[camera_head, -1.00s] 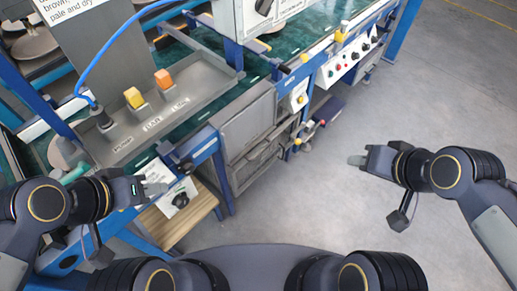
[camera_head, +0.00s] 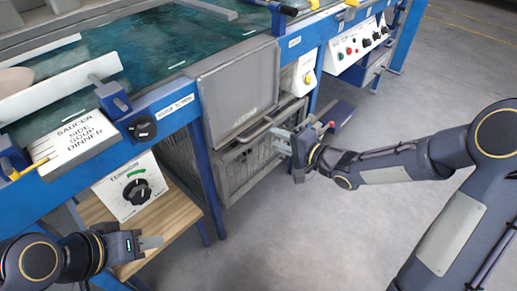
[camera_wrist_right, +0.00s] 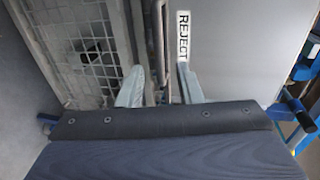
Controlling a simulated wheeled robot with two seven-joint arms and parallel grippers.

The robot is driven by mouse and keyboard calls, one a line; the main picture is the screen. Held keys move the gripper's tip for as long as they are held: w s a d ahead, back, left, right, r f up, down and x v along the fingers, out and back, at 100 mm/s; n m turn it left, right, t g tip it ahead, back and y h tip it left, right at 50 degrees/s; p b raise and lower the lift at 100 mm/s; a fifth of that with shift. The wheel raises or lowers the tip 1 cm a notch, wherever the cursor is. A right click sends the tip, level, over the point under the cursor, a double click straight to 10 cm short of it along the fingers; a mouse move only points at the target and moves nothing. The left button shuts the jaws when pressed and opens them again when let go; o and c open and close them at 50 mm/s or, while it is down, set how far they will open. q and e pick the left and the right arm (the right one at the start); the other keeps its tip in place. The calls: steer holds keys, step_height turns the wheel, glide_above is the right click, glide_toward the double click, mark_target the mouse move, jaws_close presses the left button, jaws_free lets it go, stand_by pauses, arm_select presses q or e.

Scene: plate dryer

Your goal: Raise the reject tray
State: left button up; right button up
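The reject tray (camera_head: 238,92) is a grey panel hanging nearly upright on the front of the blue-framed bench in the head view. In the right wrist view, the grey panel (camera_wrist_right: 235,45) carries a label reading REJECT. A thin rail (camera_wrist_right: 164,45) runs along its lower edge. My right gripper (camera_head: 284,142) is at the panel's lower right in the head view. Its fingers (camera_wrist_right: 160,88) are apart in the right wrist view, with the rail lined up between them; contact cannot be told. My left gripper (camera_head: 150,243) is low at the left, away from the tray, its finger gap unclear.
A wire-mesh basket (camera_wrist_right: 83,60) lies beside the tray's lower edge. A control box with buttons (camera_head: 355,48) is on the bench to the right. A saucer/side/soup/dinner selector (camera_head: 75,142) and a dial plate (camera_head: 133,186) are at left.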

mark_target(258, 132)
steer(key=shift+b+x, duration=1.55)
steer(key=shift+x, duration=2.5)
steer(key=shift+s+a, duration=0.15)
steer(key=shift+f, duration=0.15)
jaws_close()
